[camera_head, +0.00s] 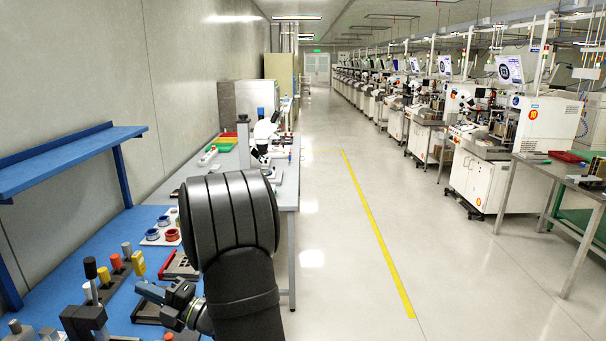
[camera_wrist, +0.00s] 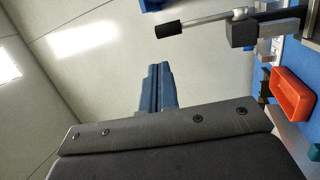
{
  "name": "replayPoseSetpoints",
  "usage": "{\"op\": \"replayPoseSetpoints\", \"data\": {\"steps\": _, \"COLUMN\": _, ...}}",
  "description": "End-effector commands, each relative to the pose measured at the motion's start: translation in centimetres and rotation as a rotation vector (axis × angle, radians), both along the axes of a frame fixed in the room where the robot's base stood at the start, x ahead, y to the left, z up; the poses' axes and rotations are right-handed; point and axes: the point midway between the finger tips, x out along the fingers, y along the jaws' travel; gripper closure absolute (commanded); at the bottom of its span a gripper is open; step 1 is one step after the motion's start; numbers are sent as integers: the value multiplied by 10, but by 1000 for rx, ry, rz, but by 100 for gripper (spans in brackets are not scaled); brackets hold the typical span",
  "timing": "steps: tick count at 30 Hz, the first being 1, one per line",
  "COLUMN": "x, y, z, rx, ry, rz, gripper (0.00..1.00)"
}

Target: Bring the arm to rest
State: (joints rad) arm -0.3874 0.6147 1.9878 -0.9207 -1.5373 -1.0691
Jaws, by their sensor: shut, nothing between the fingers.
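My gripper (camera_head: 146,290) shows in the head view at the lower left, above the blue bench and pointing left. My dark arm stands in front of it at the bottom centre and hides part of the bench. In the wrist view, the two blue-grey fingers of my gripper (camera_wrist: 158,80) lie side by side with no gap. They are shut and hold nothing.
The blue bench (camera_head: 150,218) holds several upright tools, coloured spools (camera_head: 172,234) and dark trays (camera_head: 178,266). A blue shelf (camera_head: 70,155) stands above it. In the wrist view, a red bin (camera_wrist: 292,93) and black-handled lever (camera_wrist: 170,30) are at the right. The aisle floor (camera_head: 340,255) is clear.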

Motion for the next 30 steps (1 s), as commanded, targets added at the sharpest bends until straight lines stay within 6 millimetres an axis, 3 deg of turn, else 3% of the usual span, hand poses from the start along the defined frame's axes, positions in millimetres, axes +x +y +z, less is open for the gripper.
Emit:
{"op": "replayPoseSetpoints", "data": {"steps": 18, "x": 23, "y": 119, "z": 21, "rx": 3, "ry": -4, "rz": 3, "gripper": 100}}
{"op": "replayPoseSetpoints", "data": {"steps": 30, "x": 13, "y": 38, "z": -8, "rx": 0, "ry": -2, "rz": -5, "gripper": 100}}
